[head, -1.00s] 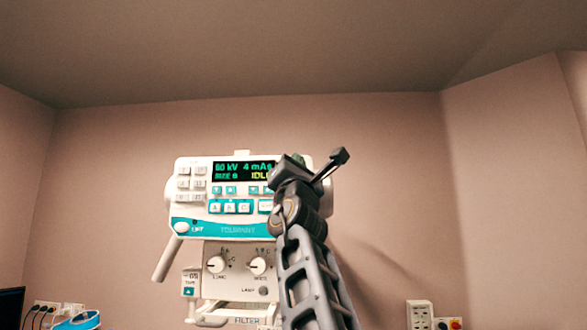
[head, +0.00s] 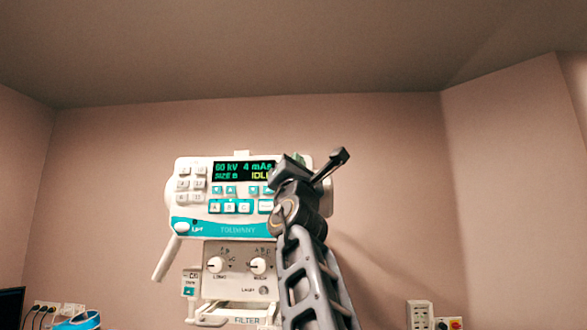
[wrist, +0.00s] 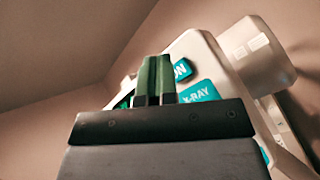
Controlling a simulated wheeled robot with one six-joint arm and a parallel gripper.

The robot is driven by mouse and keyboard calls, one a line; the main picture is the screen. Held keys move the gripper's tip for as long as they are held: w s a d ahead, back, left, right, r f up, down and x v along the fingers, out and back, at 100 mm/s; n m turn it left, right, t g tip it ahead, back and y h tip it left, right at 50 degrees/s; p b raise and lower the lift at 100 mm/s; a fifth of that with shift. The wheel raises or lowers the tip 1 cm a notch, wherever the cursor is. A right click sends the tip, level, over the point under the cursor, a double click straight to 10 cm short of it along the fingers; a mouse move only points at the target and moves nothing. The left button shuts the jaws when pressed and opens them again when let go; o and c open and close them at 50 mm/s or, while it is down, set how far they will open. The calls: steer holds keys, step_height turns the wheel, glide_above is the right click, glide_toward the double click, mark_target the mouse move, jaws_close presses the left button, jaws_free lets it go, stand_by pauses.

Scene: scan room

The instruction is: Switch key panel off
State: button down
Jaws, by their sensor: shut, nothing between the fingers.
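The key panel (head: 205,195) is the white and teal front of the machine, in the middle of the head view. Its lit display (head: 240,171) reads 60 kV, 4 mAs and IDLE. My arm covers the panel's right part in the head view. In the wrist view my gripper (wrist: 155,75) is shut and empty, its green fingers side by side in front of the panel. A teal ON key (wrist: 182,70) shows just right of the fingertips, and a teal X-RAY key (wrist: 198,96) below it. Whether the fingertips touch the panel cannot be told. Any OFF key is hidden.
Below the panel are two white knobs (head: 216,265) and a handle. A wall socket (head: 419,314) and a box with coloured buttons (head: 449,324) are at the lower right. Plugs (head: 45,309) and a dark screen are at the lower left. The wall around the machine is bare.

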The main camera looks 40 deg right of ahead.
steer(key=shift+w+d, duration=0.1)
steer(key=shift+w+d, duration=0.15)
steer(key=shift+w, duration=0.05)
steer(key=shift+w+d, duration=0.3)
stand_by(0.8)
steer(key=shift+s+a, duration=0.1)
stand_by(0.3)
steer(key=shift+s+a, duration=0.5)
steer(key=shift+s+a, duration=1.7)
steer(key=shift+s, duration=0.15)
